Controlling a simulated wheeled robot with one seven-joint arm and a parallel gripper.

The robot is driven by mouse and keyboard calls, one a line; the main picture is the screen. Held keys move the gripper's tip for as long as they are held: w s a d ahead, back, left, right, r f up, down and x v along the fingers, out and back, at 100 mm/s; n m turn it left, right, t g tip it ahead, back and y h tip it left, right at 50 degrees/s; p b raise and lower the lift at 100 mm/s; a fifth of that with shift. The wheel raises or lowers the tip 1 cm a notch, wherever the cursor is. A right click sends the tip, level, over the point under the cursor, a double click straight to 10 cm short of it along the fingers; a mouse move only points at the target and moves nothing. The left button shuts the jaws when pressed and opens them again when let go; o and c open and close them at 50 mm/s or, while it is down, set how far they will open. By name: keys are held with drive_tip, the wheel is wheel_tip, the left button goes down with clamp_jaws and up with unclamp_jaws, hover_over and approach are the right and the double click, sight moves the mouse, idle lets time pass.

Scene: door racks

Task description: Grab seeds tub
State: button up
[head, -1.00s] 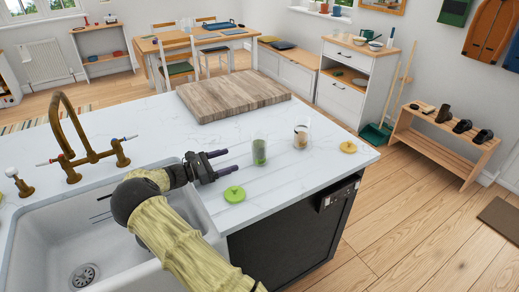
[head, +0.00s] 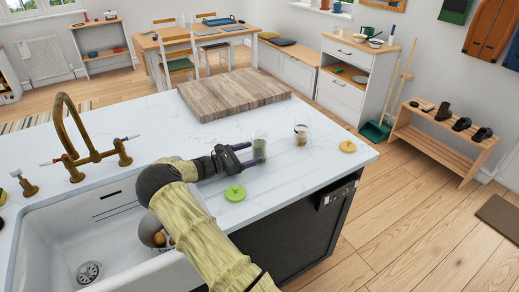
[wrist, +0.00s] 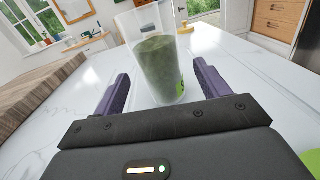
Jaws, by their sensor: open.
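A clear tub with dark green contents (head: 261,143) stands upright on the white countertop, and it fills the middle of the wrist view (wrist: 160,65). A green mark shows low on its right side in that view. My gripper (head: 256,153) is open, with its two dark purple fingers on either side of this tub, level and low over the counter. In the wrist view the tub stands between the fingers (wrist: 160,83), with a gap visible on each side. A second clear tub with brownish contents (head: 301,134) stands to the right. I cannot read any label.
A green lid (head: 235,193) lies in front of my gripper, and a yellow lid (head: 347,146) lies near the right counter edge. A wooden board (head: 235,95) lies behind the tubs. The sink (head: 65,235) and brass tap (head: 75,140) are to the left.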

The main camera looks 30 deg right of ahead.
sight(259, 151)
drive_tip(key=d, duration=0.3)
drive_tip(key=shift+s+d+p, duration=0.2)
drive_tip(key=shift+d+p, duration=0.15)
drive_tip(key=shift+p, duration=0.05)
drive_tip(key=shift+f, duration=0.1)
drive_tip(key=c, duration=1.2)
